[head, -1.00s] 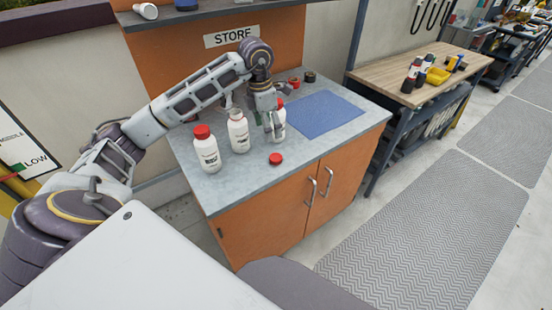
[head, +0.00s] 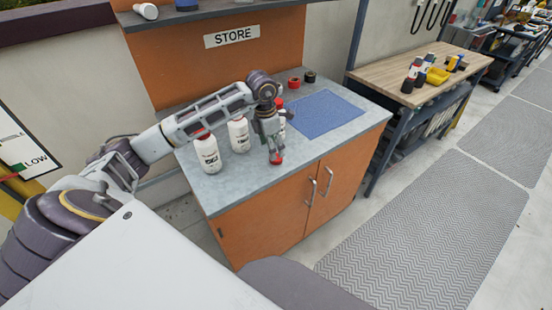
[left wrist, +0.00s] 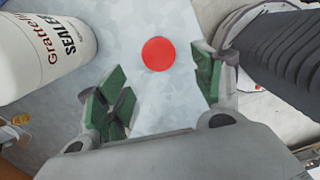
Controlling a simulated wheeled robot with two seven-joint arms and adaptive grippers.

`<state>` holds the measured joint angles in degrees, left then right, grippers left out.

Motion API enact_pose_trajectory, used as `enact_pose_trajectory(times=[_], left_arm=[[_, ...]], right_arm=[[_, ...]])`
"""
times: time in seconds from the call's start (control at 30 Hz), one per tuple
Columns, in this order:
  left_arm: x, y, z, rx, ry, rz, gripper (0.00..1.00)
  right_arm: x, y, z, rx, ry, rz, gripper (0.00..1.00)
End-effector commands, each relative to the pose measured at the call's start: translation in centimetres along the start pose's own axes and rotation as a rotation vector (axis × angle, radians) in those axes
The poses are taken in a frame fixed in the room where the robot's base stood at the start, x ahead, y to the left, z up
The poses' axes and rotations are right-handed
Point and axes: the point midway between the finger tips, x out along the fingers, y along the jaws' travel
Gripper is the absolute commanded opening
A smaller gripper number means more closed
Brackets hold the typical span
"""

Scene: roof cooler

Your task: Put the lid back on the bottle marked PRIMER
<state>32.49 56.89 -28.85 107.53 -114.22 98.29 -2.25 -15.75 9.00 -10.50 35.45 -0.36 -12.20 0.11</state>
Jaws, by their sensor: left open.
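A loose red lid (head: 276,159) lies on the grey cabinet top near its front edge. In the left wrist view the lid (left wrist: 159,54) lies flat, beyond and between the green-padded fingers. My left gripper (head: 273,152) is open, just above the lid and not around it. Three white bottles stand upright: a left one (head: 208,156), a middle one (head: 238,137) with its top hidden behind my arm, and one mostly behind my gripper with a red top (head: 279,103). A bottle reading SEALER (left wrist: 42,52) shows in the left wrist view. I cannot read PRIMER on any label.
A blue mat (head: 325,113) lies on the right of the cabinet top (head: 225,185). A red item (head: 294,85) and a dark one (head: 310,76) stand at the back. A shelf (head: 215,14) hangs above. A wooden bench (head: 420,68) stands at the right.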

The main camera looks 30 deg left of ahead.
Motion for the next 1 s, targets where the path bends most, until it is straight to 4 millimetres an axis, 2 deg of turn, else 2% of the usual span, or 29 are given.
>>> enact_pose_trajectory(times=[0.37,0.57,0.8,1.0], left_arm=[[0.3,0.0,0.1,-0.001,0.001,0.0,0.67],[1.9,-0.1,0.5,-0.001,0.0,-0.002,0.67],[4.3,-0.1,0.8,-0.001,0.001,-0.001,0.67],[5.2,0.0,0.7,-0.002,0.0,0.001,0.67]], right_arm=[[-0.1,-1.1,-0.3,0.005,0.003,-0.012,0.4],[-0.3,-2.0,-0.5,0.008,0.005,-0.021,0.4],[-0.6,-1.8,-0.4,0.007,0.004,-0.019,0.4],[-0.6,-1.4,-0.3,0.005,0.002,-0.016,0.4]])
